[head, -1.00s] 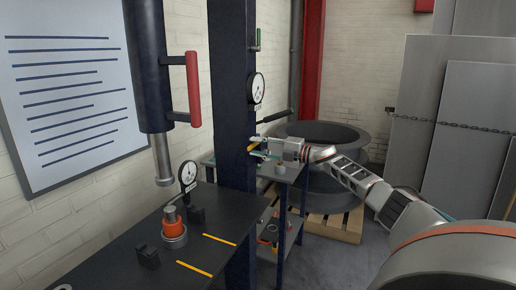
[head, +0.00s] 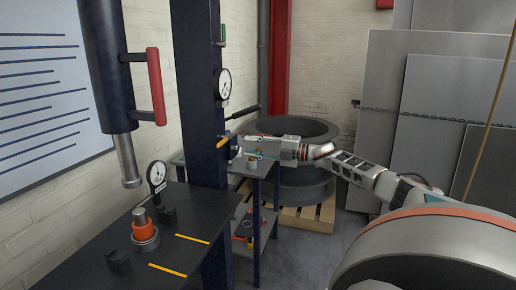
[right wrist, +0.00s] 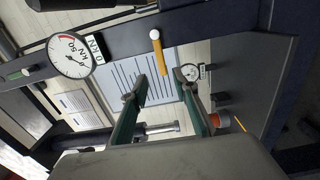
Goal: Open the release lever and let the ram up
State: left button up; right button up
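The release lever, a yellow handle with a pale rounded end (right wrist: 160,55), shows just beyond and between my right fingertips in the right wrist view. In the head view its yellow part (head: 222,143) is at the dark blue column. My right gripper (head: 236,153) is beside the column; in the right wrist view (right wrist: 158,84) its green-sided fingers are spread with nothing between them. Whether they touch the lever I cannot tell. The steel ram (head: 128,160) hangs down from the blue cylinder (head: 106,65), apart from the orange ring (head: 145,231) below. My left gripper is not seen.
A pressure gauge (head: 222,84) and a black bar (head: 243,112) are on the column near my gripper. A dial gauge (head: 157,175) stands on the press table (head: 190,205). A small shelf trolley (head: 257,228) and large grey rings (head: 300,175) stand behind.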

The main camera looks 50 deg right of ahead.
jog(key=shift+v, duration=1.1)
jog(key=shift+s, duration=0.1)
